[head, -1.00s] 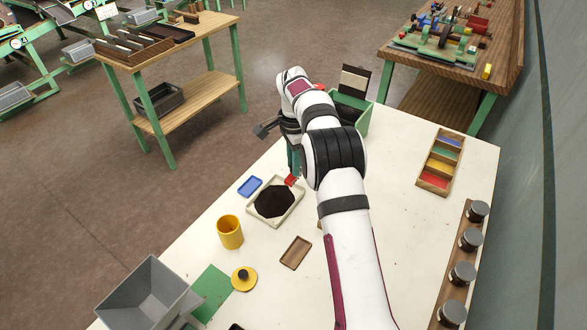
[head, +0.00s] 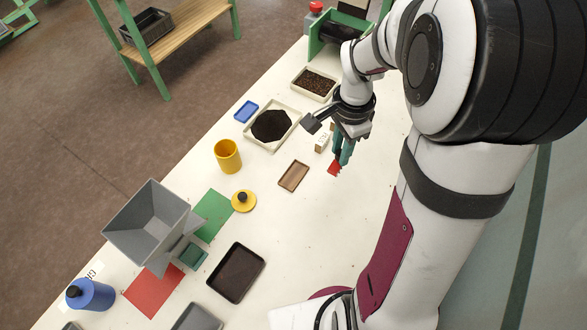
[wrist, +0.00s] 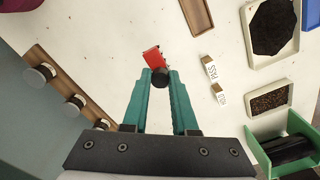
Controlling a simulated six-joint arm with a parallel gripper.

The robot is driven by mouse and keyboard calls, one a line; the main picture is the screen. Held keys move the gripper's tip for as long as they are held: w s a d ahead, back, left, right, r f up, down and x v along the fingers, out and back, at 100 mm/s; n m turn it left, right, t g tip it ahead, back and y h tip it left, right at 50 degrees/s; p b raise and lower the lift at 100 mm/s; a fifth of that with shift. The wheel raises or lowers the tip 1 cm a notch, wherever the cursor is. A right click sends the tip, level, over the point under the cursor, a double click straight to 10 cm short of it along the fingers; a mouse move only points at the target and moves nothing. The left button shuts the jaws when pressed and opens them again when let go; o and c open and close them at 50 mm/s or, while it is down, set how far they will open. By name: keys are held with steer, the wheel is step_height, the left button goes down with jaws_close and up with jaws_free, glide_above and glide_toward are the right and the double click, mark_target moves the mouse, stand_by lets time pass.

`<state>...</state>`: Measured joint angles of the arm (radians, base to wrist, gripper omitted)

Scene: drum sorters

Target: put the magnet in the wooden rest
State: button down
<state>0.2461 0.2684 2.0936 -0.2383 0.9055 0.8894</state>
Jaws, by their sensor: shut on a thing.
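The magnet is a red block with a black end; in the head view the red magnet (head: 333,168) hangs below my gripper (head: 341,155). In the wrist view the magnet (wrist: 153,58) sits between the teal fingertips of my gripper (wrist: 160,82), which is shut on it, with the red part pointing away. The wooden rest (head: 293,176) is a shallow, empty brown tray on the white table, left of the magnet in the head view. The wooden rest (wrist: 198,15) also shows at the top of the wrist view, right of the magnet.
Small labelled blocks, one reading PASS (wrist: 209,69), stand near my gripper. A tray of dark powder (head: 291,130), a seed tray (head: 302,91), a yellow cup (head: 228,156) and a yellow lid (head: 244,202) lie around the rest. Jars on a wooden strip (wrist: 57,85) stand in the wrist view.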

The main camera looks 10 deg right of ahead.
steer(key=shift+w+a+f, duration=0.85)
steer(key=shift+a+f, duration=0.6)
steer(key=shift+f, duration=0.25)
steer(key=shift+w+a+f, duration=0.85)
steer(key=shift+a+f, duration=0.65)
steer(key=shift+f, duration=0.15)
steer(key=shift+w+a+f, duration=0.85)
steer(key=shift+a+f, duration=0.6)
steer(key=shift+f, duration=0.25)
steer(key=c, duration=0.7)
jaws_free()
steer(key=shift+f, duration=0.1)
step_height(320, 180, up, 11)
steer(key=s+a+r+n+y, duration=0.1)
steer(key=s+r+n, duration=0.2)
steer(key=s, duration=0.9)
steer(key=s+a+r+n, duration=0.1)
steer(key=s+r+n, duration=0.3)
steer(key=s+n, duration=0.3)
steer(key=s, duration=0.5)
steer(key=shift+a+r+y, duration=0.15)
steer(key=shift+a+y, duration=0.2)
steer(key=shift+y, duration=0.05)
